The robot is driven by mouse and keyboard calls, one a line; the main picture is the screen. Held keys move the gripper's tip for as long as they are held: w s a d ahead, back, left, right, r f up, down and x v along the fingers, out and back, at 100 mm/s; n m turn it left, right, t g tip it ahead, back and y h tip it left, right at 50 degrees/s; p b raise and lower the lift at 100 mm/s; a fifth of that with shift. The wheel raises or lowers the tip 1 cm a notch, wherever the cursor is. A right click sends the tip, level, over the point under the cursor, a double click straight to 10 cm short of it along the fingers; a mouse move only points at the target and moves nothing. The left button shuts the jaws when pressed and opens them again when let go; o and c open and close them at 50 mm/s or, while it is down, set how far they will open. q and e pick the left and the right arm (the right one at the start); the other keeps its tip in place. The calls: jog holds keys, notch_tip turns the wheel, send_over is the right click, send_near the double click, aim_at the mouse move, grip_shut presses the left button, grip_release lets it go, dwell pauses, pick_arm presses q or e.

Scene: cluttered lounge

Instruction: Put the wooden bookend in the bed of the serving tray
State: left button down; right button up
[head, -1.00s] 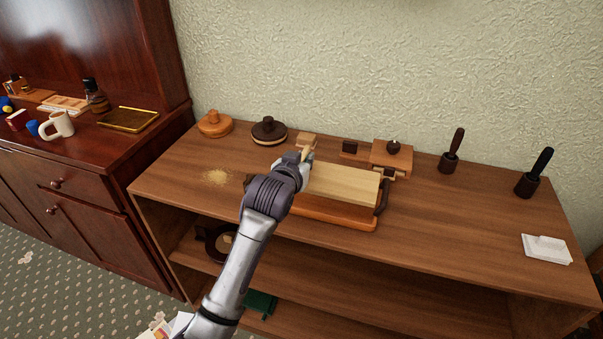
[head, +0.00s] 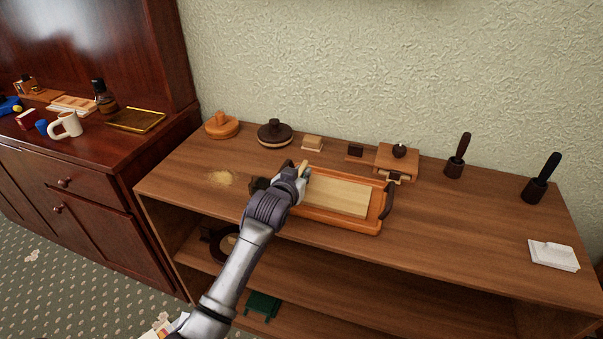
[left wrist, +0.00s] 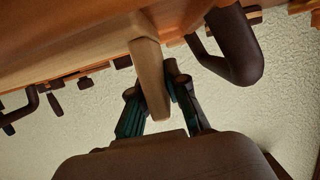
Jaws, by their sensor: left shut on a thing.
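The serving tray (head: 345,226) is orange-brown wood with dark curved handles and stands on the shelf unit's top. The pale wooden bookend (head: 340,194) has a flat board inside the tray's rim and a short upright part at its left end. My left gripper (head: 300,174) is at the tray's left end, shut on that upright part. The left wrist view shows the pale upright (left wrist: 150,80) between the fingers, with a dark tray handle (left wrist: 232,45) beside it. The gripper and arm hide the tray's left end. I cannot tell whether the board rests fully on the bed.
Behind the tray are round lidded pieces (head: 274,133), a small pale block (head: 312,143) and a wooden box (head: 398,160).

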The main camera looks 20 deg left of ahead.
pick_arm(q)
jog(key=c, duration=1.2)
grip_release()
pick_arm(e)
jog(key=shift+a, duration=0.3)
pick_arm(q)
jog(key=shift+r, duration=0.15)
jog(key=v, duration=1.2)
jog(key=shift+p, duration=0.35)
pick_arm(e)
jog(key=shift+d+r, duration=0.25)
jog(key=shift+r, duration=0.05)
